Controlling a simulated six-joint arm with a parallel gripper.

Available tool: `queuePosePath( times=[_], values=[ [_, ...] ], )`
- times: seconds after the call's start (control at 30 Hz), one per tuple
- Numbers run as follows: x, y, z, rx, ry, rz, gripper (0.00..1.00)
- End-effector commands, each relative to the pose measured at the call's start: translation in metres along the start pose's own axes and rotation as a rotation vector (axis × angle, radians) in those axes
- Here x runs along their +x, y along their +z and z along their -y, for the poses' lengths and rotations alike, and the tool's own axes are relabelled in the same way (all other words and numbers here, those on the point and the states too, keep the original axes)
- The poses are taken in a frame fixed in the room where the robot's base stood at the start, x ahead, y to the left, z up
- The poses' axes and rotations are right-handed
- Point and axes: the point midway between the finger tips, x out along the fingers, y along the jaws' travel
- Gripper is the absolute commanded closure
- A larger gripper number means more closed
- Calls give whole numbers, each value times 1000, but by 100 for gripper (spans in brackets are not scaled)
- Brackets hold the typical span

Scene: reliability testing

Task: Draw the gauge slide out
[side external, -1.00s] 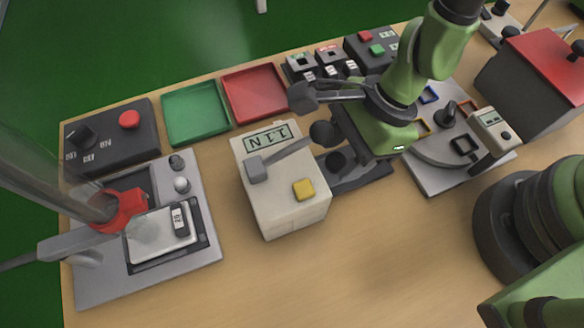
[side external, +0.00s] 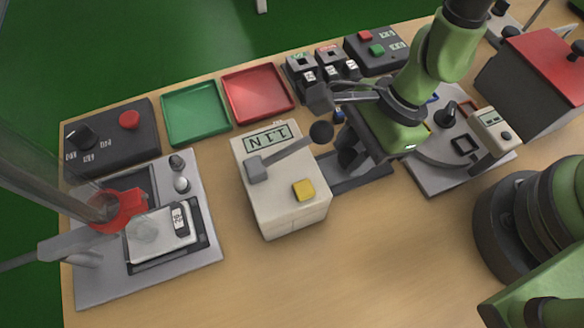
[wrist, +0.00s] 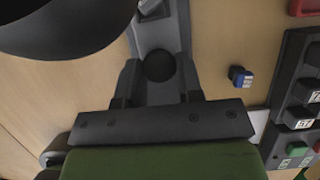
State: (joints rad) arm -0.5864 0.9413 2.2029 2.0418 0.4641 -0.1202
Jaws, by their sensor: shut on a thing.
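The gauge is a cream box (side external: 280,195) with a display, a yellow button and a tilted lever ending in a black ball. A dark slide rail (side external: 372,173) lies on the table at its right side. My gripper (side external: 347,158) is beside the box, low over this rail. In the wrist view a round dark knob (wrist: 160,66) sits between my two fingers, on a grey strip (wrist: 160,32) running away from me. My gripper (wrist: 159,82) is shut on this knob. My wrist partly hides the rail in the side view.
Behind the box are a red tray (side external: 256,92), a green tray (side external: 195,111) and small switch units (side external: 318,68). A grey plate with fittings (side external: 455,165) is close on the right. A small blue-ended part (wrist: 240,76) lies near my fingers. The table front is clear.

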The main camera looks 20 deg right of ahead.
Motion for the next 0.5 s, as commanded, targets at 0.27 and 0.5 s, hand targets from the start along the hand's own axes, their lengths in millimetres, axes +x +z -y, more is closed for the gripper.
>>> queuePosePath(
  times=[0.27, 0.5],
  values=[
    [-11, -25, 1, 5, -3, 0, 78],
    [-20, -45, 1, 5, -3, 0, 78]
  ],
)
